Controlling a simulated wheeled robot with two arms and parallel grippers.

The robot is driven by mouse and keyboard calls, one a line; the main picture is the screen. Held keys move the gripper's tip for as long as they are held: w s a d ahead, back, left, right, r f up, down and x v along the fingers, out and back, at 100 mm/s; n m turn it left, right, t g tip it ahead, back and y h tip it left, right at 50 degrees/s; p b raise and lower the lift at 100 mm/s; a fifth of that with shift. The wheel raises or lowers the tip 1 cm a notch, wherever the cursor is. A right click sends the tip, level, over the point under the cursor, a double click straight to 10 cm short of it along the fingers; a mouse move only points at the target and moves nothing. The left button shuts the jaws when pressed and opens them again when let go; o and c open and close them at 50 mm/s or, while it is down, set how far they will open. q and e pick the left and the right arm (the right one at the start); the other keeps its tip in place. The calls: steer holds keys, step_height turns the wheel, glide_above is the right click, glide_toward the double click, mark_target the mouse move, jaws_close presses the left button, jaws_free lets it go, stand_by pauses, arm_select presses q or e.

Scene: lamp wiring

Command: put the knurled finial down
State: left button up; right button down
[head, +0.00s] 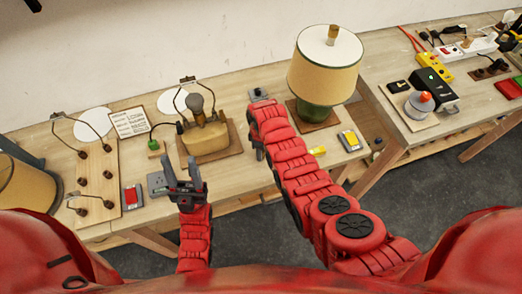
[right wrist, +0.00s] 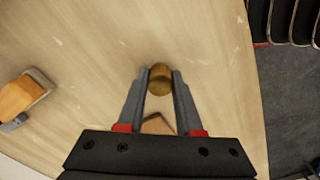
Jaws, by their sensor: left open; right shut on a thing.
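The knurled finial (right wrist: 160,78) is a small round brass piece in the right wrist view. My right gripper (right wrist: 159,82) is shut on it, with the finial between the fingertips and the wooden tabletop (right wrist: 80,45) beneath. I cannot tell how high above the wood it is. In the head view my right gripper (head: 259,150) is partly hidden by its own arm near the table's front edge, and the finial is not visible there. My left gripper (head: 185,170) is open and empty, over the table's front edge by a grey plate.
A shadeless lamp (head: 205,142) stands on a wooden board left of my right arm. A lamp with a cream shade (head: 326,65) stands to its right. A red switch (head: 132,196) and a yellow switch (head: 350,140) lie near the front edge.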

steer(key=shift+f, duration=0.1)
steer(key=c, duration=0.6)
jaws_free()
